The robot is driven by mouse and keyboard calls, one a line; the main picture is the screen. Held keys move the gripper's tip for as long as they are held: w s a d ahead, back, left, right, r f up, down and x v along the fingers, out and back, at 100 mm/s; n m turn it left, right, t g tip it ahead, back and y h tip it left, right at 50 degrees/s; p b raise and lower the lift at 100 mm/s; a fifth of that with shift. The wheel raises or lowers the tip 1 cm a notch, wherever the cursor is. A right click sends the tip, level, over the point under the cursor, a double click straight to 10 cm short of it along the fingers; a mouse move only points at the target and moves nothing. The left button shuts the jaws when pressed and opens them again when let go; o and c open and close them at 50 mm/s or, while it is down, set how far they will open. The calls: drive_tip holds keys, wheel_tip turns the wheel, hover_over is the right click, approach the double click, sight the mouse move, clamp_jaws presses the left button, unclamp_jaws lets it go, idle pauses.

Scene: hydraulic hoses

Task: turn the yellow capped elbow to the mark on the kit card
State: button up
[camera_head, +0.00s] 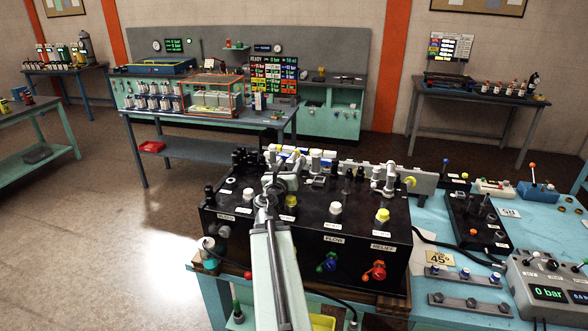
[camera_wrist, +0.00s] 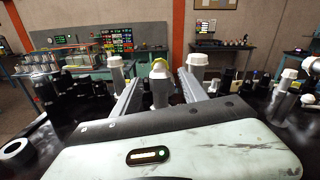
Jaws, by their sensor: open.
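My gripper (camera_head: 282,182) reaches over the black hose block (camera_head: 318,226) in the head view. In the wrist view its two grey fingers (camera_wrist: 160,90) are open and apart. A pale elbow with a yellow cap (camera_wrist: 160,68) stands between and beyond them, with no clear contact. In the head view my arm and gripper crowd that spot, so I cannot clearly pick out that elbow there. Another pale fitting with a yellow side cap (camera_head: 409,182) stands further right at the block's back. A cream card reading 45° (camera_head: 439,259) lies on the blue bench right of the block.
Pale fittings stand close on both sides of the fingers, including a white-capped one (camera_wrist: 285,88) at right. Knobs with white (camera_head: 335,208) and yellow caps (camera_head: 382,215) rise from the block. A grey pressure box (camera_head: 550,280) stands at the bench's right front.

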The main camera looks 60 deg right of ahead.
sight(295, 155)
drive_tip(key=p+x, duration=0.1)
drive_tip(key=x, duration=0.1)
drive_tip(key=shift+w+d, duration=0.2)
drive_tip(key=shift+d, duration=0.15)
drive_tip(key=x, duration=0.4)
drive_tip(key=shift+w+d, duration=0.15)
drive_tip(key=shift+d, duration=0.25)
clamp_jaws()
idle(0.5)
